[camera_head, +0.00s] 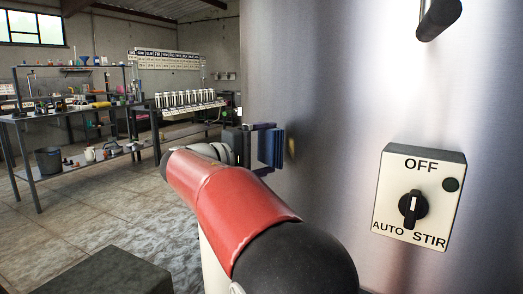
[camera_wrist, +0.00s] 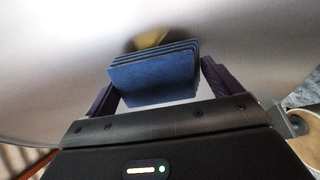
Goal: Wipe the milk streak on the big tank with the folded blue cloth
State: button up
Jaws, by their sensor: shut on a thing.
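The folded blue cloth (camera_wrist: 153,80) is held between the two fingers of my gripper (camera_wrist: 158,85) in the wrist view. In the head view the cloth (camera_head: 271,147) stands upright in my gripper (camera_head: 262,148), close to the side of the big tank (camera_head: 330,110). A small yellowish streak (camera_wrist: 151,40) shows on the tank wall just past the cloth's far edge, partly hidden by it. The streak also shows in the head view (camera_head: 291,147), just right of the cloth. I cannot tell whether the cloth touches the wall.
A white switch box (camera_head: 420,197) with a dark knob is on the tank at the right. A dark handle (camera_head: 438,18) sticks out above it. A cluttered workbench (camera_head: 70,112) and a rack of bottles (camera_head: 188,103) stand at the back left. The floor left of my arm is mostly clear.

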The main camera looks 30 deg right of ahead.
aim_at(282, 150)
jog(key=shift+w+d, duration=0.15)
jog(key=shift+d, duration=0.7)
jog(key=shift+w+d, duration=0.15)
jog(key=shift+d, duration=0.7)
dwell(0.5)
jog(key=shift+s+d+f+b, duration=0.1)
jog(key=shift+s+f+b, duration=0.05)
jog(key=shift+s+b, duration=0.9)
jog(key=shift+s+d+b, duration=0.1)
jog(key=shift+s+b, duration=0.3)
jog(key=shift+s, duration=0.5)
jog(key=shift+d, duration=0.15)
jog(key=shift+w+r, duration=0.25)
jog(key=shift+w, duration=0.05)
jog(key=shift+w+a+p, duration=0.2)
jog(key=shift+w+p, duration=0.25)
jog(key=shift+w, duration=0.4)
jog(key=shift+w+a+p, duration=0.2)
jog(key=shift+w+p, duration=0.25)
jog(key=shift+w, duration=0.35)
jog(key=shift+f, duration=0.1)
